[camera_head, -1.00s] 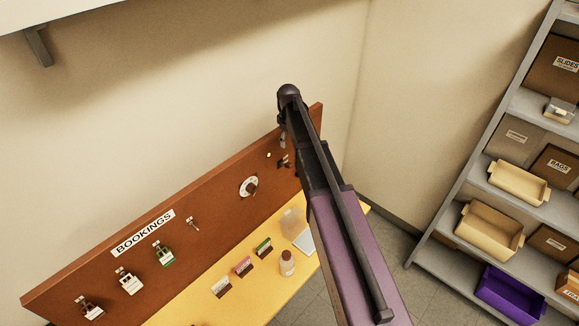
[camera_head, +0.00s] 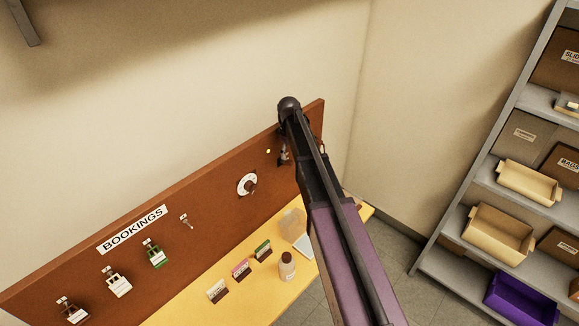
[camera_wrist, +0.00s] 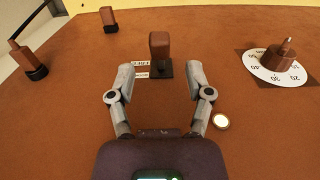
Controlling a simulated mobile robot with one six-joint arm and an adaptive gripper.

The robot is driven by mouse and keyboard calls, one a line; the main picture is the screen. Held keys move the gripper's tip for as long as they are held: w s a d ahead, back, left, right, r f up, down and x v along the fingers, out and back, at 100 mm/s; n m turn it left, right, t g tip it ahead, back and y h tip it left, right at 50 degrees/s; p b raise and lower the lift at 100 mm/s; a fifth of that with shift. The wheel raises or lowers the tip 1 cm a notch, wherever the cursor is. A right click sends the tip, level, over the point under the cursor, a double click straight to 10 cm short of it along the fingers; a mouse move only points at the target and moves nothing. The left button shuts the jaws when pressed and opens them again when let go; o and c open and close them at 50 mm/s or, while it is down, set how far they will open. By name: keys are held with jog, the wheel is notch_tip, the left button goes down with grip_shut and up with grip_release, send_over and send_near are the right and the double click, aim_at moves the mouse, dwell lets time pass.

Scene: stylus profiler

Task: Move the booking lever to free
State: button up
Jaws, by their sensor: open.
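In the wrist view a brown lever handle (camera_wrist: 160,46) stands on a dark base on the brown board. Two small white labels (camera_wrist: 141,67) lie just left of its base; their text is too small to read surely. My gripper (camera_wrist: 161,69) is open, with one finger to the left of the lever and one to the right, and a gap on both sides. In the head view my gripper (camera_head: 285,156) is at the right end of the board (camera_head: 215,212), and my arm largely hides the lever there.
A white numbered dial (camera_wrist: 276,66) with a brown knob is right of the lever, and a pale round button (camera_wrist: 221,121) sits nearer. Two brown pegs (camera_wrist: 109,20) (camera_wrist: 30,60) stand at left. Hanging tags (camera_head: 156,254) and a yellow bench (camera_head: 245,290) with a bottle (camera_head: 287,267) are further along.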

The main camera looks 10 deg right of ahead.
aim_at(289, 161)
jog(key=shift+f+b, duration=2.05)
jog(key=shift+f, duration=0.3)
